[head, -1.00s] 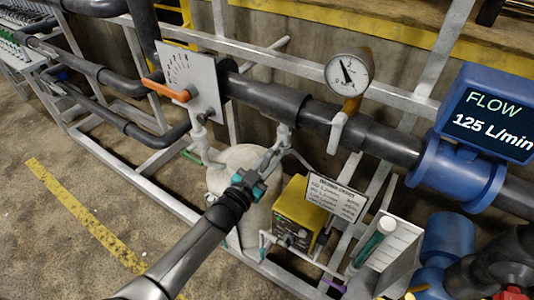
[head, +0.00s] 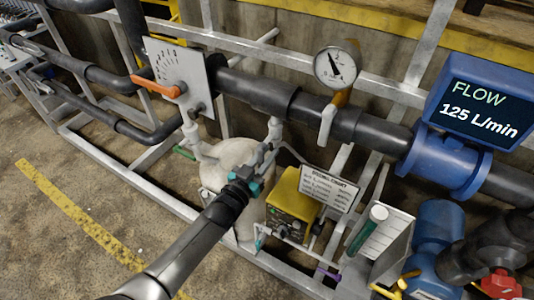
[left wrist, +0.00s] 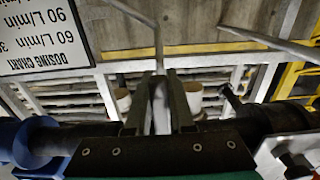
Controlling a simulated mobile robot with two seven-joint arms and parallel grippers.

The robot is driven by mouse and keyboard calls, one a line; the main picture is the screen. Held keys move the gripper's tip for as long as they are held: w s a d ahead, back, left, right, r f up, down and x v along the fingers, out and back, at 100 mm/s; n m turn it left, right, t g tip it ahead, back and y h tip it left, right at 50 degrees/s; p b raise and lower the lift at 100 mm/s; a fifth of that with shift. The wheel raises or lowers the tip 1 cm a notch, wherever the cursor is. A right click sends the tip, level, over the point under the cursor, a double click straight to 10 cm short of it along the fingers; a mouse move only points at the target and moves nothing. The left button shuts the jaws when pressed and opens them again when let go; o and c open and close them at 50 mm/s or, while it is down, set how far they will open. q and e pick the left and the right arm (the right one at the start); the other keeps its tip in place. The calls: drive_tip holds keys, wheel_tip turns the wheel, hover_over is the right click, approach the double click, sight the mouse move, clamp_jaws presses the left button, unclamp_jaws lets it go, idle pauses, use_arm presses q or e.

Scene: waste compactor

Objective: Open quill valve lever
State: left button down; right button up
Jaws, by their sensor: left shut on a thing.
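My left gripper (head: 264,156) reaches in from below left, above the pale tank (head: 228,158) and just below the dark main pipe. In the left wrist view its two fingers (left wrist: 160,105) are closed on a pale grey piece, which I take to be the quill valve lever (left wrist: 160,92). A thin grey rod (left wrist: 157,45) runs on beyond the fingertips. In the head view a light fitting (head: 274,128) hangs from the pipe at the gripper, and the fingers partly hide the lever there. How far the lever is turned cannot be told. My right gripper is not in view.
The blue flow meter (head: 480,105) reads 125 L/min. A round gauge (head: 336,64), a white-handled valve (head: 327,124), an orange lever (head: 158,88), a yellow box (head: 292,200) and a dosing chart sign (head: 328,187) surround the arm. Free floor lies left of the grey frame.

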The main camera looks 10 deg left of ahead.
use_arm(q)
drive_tip(key=c, duration=0.8)
unclamp_jaws()
drive_tip(key=p+v, duration=0.1)
drive_tip(key=v, duration=1.4)
drive_tip(key=shift+s+r, duration=0.1)
drive_tip(key=shift+s, duration=0.05)
